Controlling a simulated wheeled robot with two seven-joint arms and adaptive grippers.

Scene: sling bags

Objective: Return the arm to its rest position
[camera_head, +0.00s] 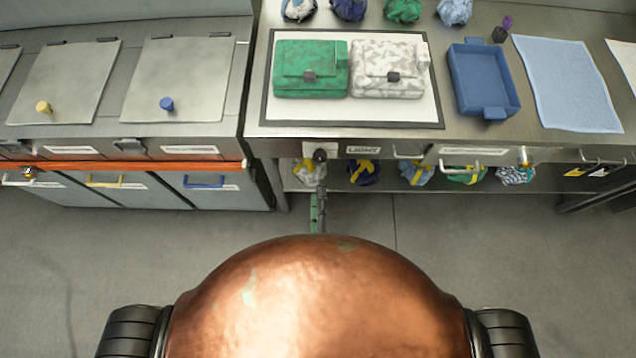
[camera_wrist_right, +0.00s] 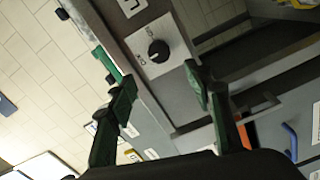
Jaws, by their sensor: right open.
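My right gripper (camera_head: 318,208) shows in the head view as a small dark and green shape in front of the bench edge, just above my copper-coloured body. In the right wrist view its two green fingers (camera_wrist_right: 158,82) stand well apart with nothing between them. Behind the fingers is a panel with a black knob (camera_wrist_right: 158,51). The knob also shows on the bench front in the head view (camera_head: 320,155). The gripper appears apart from the bench, though the exact gap is unclear. My left gripper is not in view.
A green bag (camera_head: 310,83) and a grey-white patterned bag (camera_head: 385,80) lie on a white board (camera_head: 340,116). A blue tray (camera_head: 483,84) and a light blue cloth (camera_head: 566,85) are to the right. Lidded bins (camera_head: 180,80) stand left. The floor (camera_head: 480,235) is clear.

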